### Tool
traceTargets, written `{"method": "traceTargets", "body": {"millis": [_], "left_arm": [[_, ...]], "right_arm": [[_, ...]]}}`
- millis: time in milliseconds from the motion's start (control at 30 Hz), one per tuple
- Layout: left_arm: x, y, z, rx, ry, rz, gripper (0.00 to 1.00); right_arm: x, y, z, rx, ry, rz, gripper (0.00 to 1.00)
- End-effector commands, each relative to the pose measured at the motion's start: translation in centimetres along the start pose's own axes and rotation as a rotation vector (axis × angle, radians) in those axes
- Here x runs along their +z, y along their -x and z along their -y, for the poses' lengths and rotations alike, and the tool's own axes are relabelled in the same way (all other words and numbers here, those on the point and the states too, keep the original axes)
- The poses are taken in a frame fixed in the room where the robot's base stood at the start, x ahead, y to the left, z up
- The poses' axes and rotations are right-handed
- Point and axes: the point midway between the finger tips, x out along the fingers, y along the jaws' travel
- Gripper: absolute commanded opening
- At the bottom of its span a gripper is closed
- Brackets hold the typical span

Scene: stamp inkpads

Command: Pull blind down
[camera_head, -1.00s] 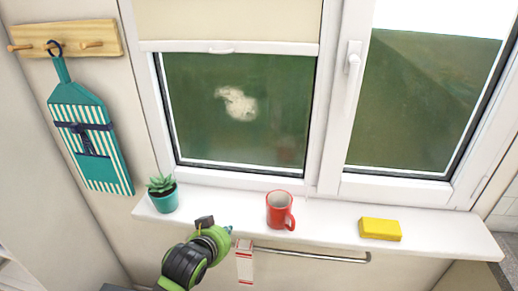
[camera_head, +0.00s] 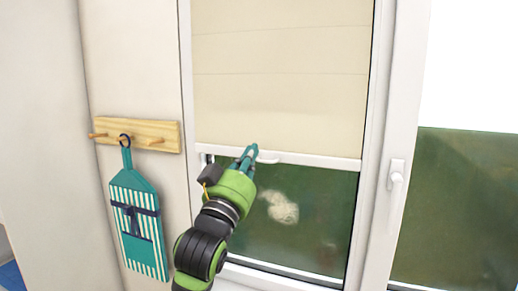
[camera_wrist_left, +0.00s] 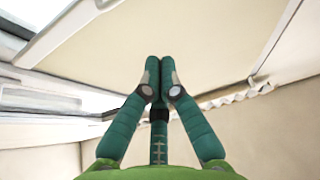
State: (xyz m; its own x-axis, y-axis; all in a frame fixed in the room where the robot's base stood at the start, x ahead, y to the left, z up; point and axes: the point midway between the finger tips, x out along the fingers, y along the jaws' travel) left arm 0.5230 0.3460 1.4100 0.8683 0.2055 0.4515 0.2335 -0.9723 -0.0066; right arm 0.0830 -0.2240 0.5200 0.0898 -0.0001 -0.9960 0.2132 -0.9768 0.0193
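The cream blind (camera_head: 280,85) covers the upper part of the left window pane. Its white bottom rail (camera_head: 325,161) crosses the pane, with a small handle (camera_head: 270,159) near the middle. My left gripper (camera_head: 249,152) is at the rail, its fingertips just left of the handle; I cannot tell whether they touch it. In the left wrist view my left gripper (camera_wrist_left: 159,65) has its two teal fingers together, with nothing visible between them. The cream surface fills the view beyond the tips. My right gripper is not in view.
A wooden peg rack (camera_head: 150,134) with a striped teal hanging board (camera_head: 138,225) is on the wall to the left. The window handle (camera_head: 396,178) is on the frame to the right. Dark green glass shows below the rail.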

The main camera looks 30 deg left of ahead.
Motion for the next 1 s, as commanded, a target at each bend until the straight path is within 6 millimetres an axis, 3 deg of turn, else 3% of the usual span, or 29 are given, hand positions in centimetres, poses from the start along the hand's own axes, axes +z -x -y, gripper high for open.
{"method": "traceTargets", "body": {"millis": [33, 200, 300, 500, 1000], "left_arm": [[-0.5, -1.5, 0.0, -0.001, 0.001, 0.003, 0.00], [-0.4, -5.1, 0.0, -0.001, 0.000, 0.003, 0.00], [1.6, -4.3, -0.1, 0.001, 0.001, 0.009, 0.00], [3.5, -3.5, 0.0, 0.000, 0.000, 0.004, 0.00], [4.1, -3.2, 0.0, 0.000, 0.000, 0.002, 0.00]], "right_arm": [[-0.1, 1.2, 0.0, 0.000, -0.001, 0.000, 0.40], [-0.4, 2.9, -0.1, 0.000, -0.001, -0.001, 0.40], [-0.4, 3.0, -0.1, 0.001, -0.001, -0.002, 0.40], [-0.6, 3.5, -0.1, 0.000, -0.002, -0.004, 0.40], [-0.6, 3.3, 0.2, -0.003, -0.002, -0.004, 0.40]]}}
